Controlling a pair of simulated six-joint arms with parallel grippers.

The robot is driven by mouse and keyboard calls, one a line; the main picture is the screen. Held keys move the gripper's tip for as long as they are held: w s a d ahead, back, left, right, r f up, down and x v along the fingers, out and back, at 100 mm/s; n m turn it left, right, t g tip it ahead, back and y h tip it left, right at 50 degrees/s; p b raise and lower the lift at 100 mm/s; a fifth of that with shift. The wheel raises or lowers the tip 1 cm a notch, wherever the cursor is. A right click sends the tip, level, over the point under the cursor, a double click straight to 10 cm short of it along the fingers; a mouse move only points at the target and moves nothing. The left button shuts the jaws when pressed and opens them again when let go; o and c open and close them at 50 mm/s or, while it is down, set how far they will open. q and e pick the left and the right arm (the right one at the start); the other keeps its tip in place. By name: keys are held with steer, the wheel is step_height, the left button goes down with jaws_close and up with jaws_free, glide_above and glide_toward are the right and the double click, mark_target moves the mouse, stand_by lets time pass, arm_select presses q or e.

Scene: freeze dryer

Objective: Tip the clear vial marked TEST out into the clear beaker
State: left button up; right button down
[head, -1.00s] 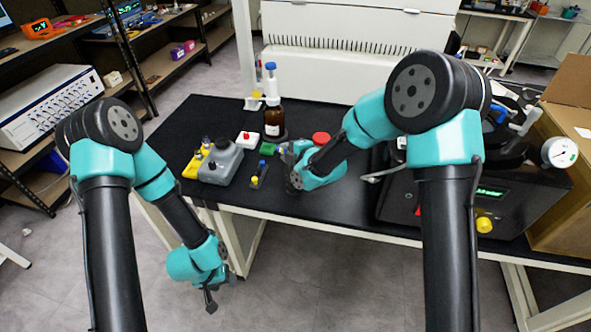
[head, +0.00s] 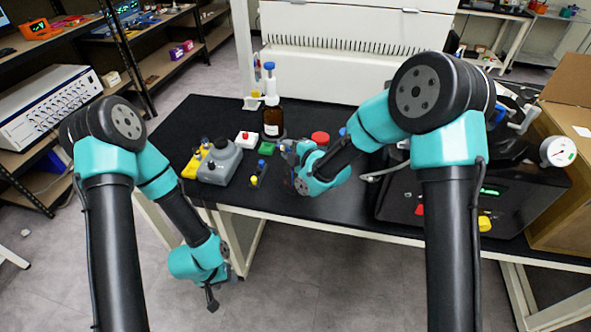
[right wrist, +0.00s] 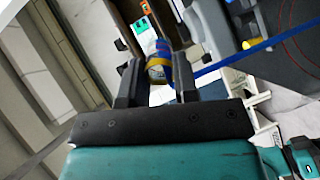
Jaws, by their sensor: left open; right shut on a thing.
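My right gripper (head: 289,152) is low over the front middle of the black bench, seen partly behind its own wrist in the head view. In the right wrist view its fingers (right wrist: 158,84) are shut on a small vial (right wrist: 157,72) with blue and yellow colouring. I cannot read a TEST mark on it, and its contents do not show. I cannot make out the clear beaker in either view; the right wrist may hide it. My left gripper (head: 211,299) is open and empty, hanging below bench height in front of the bench.
A black machine (head: 400,200) fills the right side.

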steer(key=shift+s+r, duration=0.1)
steer(key=shift+d+r+t+y, duration=0.1)
steer(key=shift+d+t+y, duration=0.05)
steer(key=shift+t+y, duration=0.55)
stand_by(0.8)
steer(key=shift+s+r+t+y, duration=0.1)
steer(key=shift+r+t+y, duration=0.3)
steer(key=shift+r, duration=0.2)
stand_by(0.4)
steer(key=shift+f+g+h, duration=0.4)
steer(key=shift+f, duration=0.15)
steer(key=shift+g+h, duration=0.6)
steer(key=shift+w+a+f+g+h, duration=0.2)
steer(key=shift+w+f+g+h, duration=0.05)
steer(key=shift+f, duration=0.15)
steer(key=shift+w+a+f+g+h, duration=0.2)
steer(key=shift+f+g+h, duration=0.05)
steer(key=shift+f, duration=0.15)
